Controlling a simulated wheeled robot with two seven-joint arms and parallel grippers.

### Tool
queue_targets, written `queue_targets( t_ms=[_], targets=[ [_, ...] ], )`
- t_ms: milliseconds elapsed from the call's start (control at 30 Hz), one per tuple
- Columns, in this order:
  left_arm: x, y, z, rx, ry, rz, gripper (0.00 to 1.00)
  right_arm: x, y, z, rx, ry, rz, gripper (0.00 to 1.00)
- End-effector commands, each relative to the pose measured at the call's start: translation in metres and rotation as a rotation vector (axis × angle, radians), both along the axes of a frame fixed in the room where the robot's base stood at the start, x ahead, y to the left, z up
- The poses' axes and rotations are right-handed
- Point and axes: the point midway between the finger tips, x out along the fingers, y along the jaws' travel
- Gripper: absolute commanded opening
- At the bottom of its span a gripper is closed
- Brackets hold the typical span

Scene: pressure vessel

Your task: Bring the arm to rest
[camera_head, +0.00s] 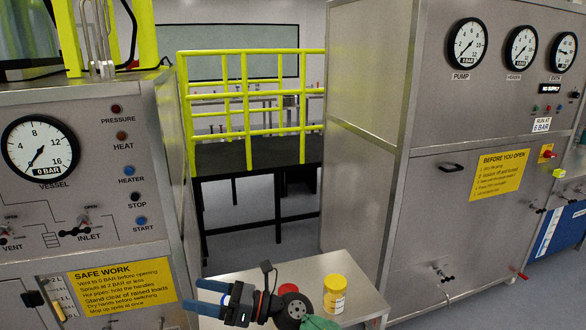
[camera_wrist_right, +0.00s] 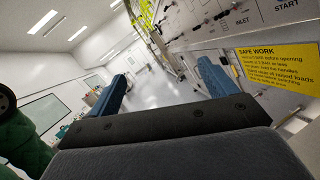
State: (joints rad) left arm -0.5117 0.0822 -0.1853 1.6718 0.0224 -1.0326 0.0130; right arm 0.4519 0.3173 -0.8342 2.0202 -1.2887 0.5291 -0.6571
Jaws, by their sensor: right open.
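My right gripper (camera_head: 191,295) shows at the bottom of the head view, above the near left part of a small metal table (camera_head: 325,268). Its two blue fingers point left and stand apart with nothing between them. In the wrist view the same open fingers (camera_wrist_right: 160,72) frame empty space, with pale floor far beyond. My left gripper is in neither view.
The left cabinet (camera_head: 95,245) with a vessel gauge (camera_head: 40,147) stands close to the fingertips. A yellow jar (camera_head: 335,294) stands on the table right of my gripper. A gauge cabinet (camera_head: 430,170) is at right. A yellow railing (camera_head: 247,100) stands behind.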

Motion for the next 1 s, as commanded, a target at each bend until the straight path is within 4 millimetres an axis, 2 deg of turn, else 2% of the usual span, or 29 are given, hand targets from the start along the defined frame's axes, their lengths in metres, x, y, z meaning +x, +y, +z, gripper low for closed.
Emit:
queue_targets(
  t_ms=[100, 233, 367, 467, 633, 767, 867, 1000],
  targets=[
    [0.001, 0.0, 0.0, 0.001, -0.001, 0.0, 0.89, 0.011, -0.024, 0.018, 0.18, 0.203, -0.102, 0.84],
    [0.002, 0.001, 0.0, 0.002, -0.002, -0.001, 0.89, 0.029, -0.06, 0.026, 0.367, 0.433, -0.217, 0.84],
    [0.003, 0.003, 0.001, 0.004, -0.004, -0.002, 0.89, 0.046, -0.103, 0.019, 0.546, 0.67, -0.331, 0.84],
    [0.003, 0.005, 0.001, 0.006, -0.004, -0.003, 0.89, 0.056, -0.139, 0.004, 0.676, 0.852, -0.423, 0.84],
    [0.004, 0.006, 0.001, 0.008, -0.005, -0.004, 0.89, 0.062, -0.202, -0.04, 0.888, 1.162, -0.582, 0.84],
    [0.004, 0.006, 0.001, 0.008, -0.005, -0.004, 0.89, 0.053, -0.247, -0.084, 1.038, 1.397, -0.709, 0.84],
    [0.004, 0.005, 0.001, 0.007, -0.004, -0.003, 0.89, 0.038, -0.279, -0.122, 1.148, 1.575, -0.812, 0.84],
    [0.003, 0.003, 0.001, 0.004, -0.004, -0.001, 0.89, 0.002, -0.318, -0.177, 1.289, 1.818, -0.965, 0.84]
  ],
)
